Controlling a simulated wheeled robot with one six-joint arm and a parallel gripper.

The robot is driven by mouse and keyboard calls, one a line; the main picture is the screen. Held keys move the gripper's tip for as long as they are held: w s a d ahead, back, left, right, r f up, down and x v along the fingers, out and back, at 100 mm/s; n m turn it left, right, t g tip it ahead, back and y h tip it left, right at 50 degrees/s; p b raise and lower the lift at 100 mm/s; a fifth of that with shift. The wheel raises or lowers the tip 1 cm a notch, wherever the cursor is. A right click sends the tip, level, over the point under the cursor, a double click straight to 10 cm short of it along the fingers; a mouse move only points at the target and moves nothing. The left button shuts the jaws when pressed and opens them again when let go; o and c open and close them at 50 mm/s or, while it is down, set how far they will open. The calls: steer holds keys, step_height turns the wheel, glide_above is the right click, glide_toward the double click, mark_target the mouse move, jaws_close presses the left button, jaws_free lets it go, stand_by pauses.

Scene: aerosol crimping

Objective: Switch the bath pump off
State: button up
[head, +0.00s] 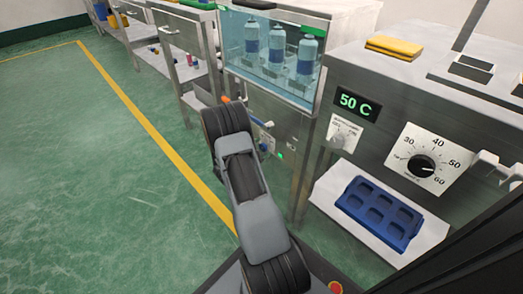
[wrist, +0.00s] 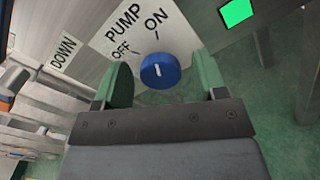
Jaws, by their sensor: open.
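The pump switch is a round blue knob (wrist: 161,71) on a white plate (wrist: 121,27) marked PUMP, OFF and ON in the wrist view. Its white pointer line appears to point up the picture toward the ON mark. My gripper (wrist: 163,78) is open, with one green finger on each side of the knob. The knob lies between the fingers in the picture; I cannot tell whether either touches it. In the head view my arm hides the gripper. The bath (head: 282,81), a glass-fronted tank with three blue bottles, stands above the small control panel.
A lit green square (wrist: 237,12) is beside the plate. A DOWN label (wrist: 64,53) is to the left. On the right stands a machine with a 50 C display (head: 357,104), a dial (head: 421,165) and a blue tray (head: 379,213). The green floor at left is clear.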

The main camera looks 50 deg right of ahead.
steer(key=shift+c, duration=0.5)
steer(key=c, duration=0.8)
steer(key=shift+p, duration=0.3)
steer(key=shift+r+n+p, duration=0.15)
steer(key=shift+n+p, duration=0.75)
steer(key=shift+n, duration=0.3)
steer(key=n+p, duration=0.2)
steer(key=shift+n, duration=0.4)
steer(key=n+p, duration=0.2)
steer(key=n, duration=0.1)
steer(key=shift+n+p, duration=0.95)
steer(key=shift+n, duration=0.75)
steer(key=shift+f+n, duration=0.2)
steer(key=shift+n, duration=0.1)
